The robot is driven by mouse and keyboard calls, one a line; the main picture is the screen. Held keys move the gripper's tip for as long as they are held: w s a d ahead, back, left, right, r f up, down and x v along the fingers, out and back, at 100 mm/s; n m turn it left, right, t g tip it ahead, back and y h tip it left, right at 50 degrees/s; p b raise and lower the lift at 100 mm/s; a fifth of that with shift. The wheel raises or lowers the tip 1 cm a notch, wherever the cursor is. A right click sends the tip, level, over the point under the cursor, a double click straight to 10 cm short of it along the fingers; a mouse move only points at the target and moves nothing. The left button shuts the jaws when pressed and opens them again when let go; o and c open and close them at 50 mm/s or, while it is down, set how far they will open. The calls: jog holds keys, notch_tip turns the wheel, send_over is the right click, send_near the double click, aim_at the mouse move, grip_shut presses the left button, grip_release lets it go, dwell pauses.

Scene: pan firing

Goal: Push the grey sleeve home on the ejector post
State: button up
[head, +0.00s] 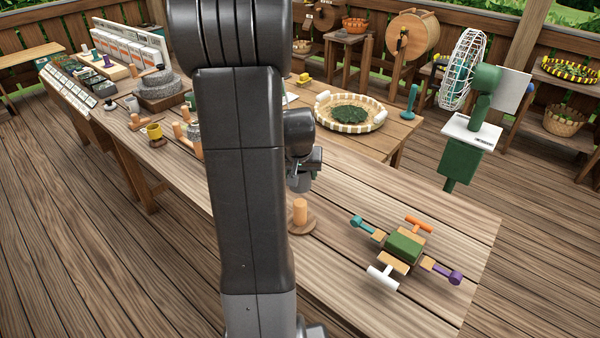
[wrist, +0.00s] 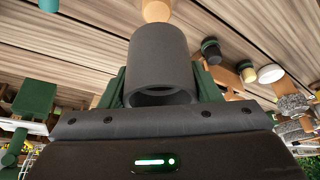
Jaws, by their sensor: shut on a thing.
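The grey sleeve (wrist: 158,58) is a dark hollow cylinder held between the green fingers of my gripper (wrist: 160,84) in the wrist view. Its near open end faces the camera. In the head view my gripper (head: 304,172) holds the sleeve (head: 300,184), partly hidden by my arm, just above the ejector post. The ejector post (head: 300,211) is a tan wooden peg on a round brown base (head: 301,226). The post (wrist: 156,11) also shows beyond the sleeve's far end in the wrist view. I cannot tell whether sleeve and post touch.
On the bench right of the post lies a green block (head: 404,245) with orange, teal, white and purple handles around it. A shallow basket (head: 351,113) of green leaves stands behind. A caged fan (head: 462,70) stands at right. My arm hides the middle of the bench.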

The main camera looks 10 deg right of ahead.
aim_at(300, 186)
jog(key=shift+f+b, duration=2)
jog(key=shift+f, duration=0.5)
jog(key=shift+f+b, duration=0.8)
jog(key=shift+b, duration=0.35)
jog(key=shift+r, duration=0.2)
jog(key=shift+r+p, duration=0.3)
jog(key=shift+r, duration=0.05)
jog(key=shift+f+b, duration=0.2)
jog(key=shift+b, duration=0.35)
dwell(1.7)
jog(key=shift+f+b, duration=0.3)
jog(key=shift+f, duration=0.05)
jog(key=o, duration=1.2)
